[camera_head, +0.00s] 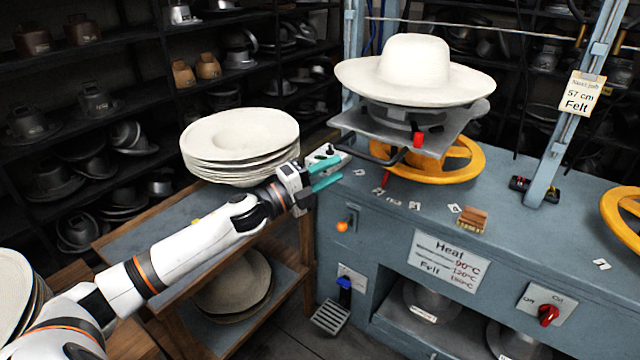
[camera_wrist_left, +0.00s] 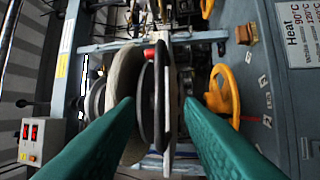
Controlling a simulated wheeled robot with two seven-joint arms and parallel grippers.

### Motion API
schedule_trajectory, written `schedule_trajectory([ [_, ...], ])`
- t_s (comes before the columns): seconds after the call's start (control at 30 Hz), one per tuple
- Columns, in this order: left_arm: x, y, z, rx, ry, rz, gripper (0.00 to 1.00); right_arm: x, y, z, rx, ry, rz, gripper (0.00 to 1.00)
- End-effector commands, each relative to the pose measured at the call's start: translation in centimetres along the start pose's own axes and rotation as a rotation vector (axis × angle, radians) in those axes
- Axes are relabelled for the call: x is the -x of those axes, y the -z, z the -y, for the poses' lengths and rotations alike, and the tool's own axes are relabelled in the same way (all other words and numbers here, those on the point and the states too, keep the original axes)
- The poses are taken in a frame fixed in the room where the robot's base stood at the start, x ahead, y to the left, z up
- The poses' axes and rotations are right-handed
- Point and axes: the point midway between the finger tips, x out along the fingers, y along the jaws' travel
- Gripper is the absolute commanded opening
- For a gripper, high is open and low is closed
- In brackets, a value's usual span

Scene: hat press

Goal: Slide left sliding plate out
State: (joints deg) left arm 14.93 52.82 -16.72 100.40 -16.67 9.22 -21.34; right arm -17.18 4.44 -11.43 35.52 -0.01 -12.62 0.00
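The left sliding plate (camera_head: 455,132) is a grey metal plate with a white wide-brimmed hat (camera_head: 412,60) above it. A dark bar handle (camera_head: 375,157) with a red knob (camera_head: 418,140) shows at its front. My left gripper (camera_head: 333,172) has teal fingers, open and empty, left of the plate and slightly below it, apart from the handle in the head view. In the left wrist view the plate (camera_wrist_left: 166,95) appears edge-on between the open fingers (camera_wrist_left: 160,103), farther ahead, with the hat beside it. My right gripper is not in view.
A yellow wheel (camera_head: 470,160) sits below the plate on the blue-grey press bench (camera_head: 400,235). A stack of pale felt hats (camera_head: 240,135) stands on a wooden cart left of my gripper. A blue post rises behind the plate. Dark shelves with hat moulds fill the background.

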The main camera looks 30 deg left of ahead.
Motion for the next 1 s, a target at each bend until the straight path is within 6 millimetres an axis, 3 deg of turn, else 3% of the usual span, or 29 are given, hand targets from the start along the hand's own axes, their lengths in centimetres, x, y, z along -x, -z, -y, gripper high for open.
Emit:
schedule_trajectory([
  [0.23, 2.3, -0.1, 0.1, 0.000, 0.000, 0.001, 0.34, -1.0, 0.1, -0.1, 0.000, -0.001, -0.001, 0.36],
  [0.83, 2.6, 0.0, 0.0, 0.000, -0.001, 0.000, 0.34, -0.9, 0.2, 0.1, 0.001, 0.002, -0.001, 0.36],
  [0.93, 2.8, 0.5, 1.1, 0.026, 0.013, -0.022, 0.34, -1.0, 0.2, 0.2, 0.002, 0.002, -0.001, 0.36],
  [1.0, 3.2, 1.4, 3.4, 0.078, 0.039, -0.065, 0.34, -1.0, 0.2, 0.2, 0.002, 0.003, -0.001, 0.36],
])
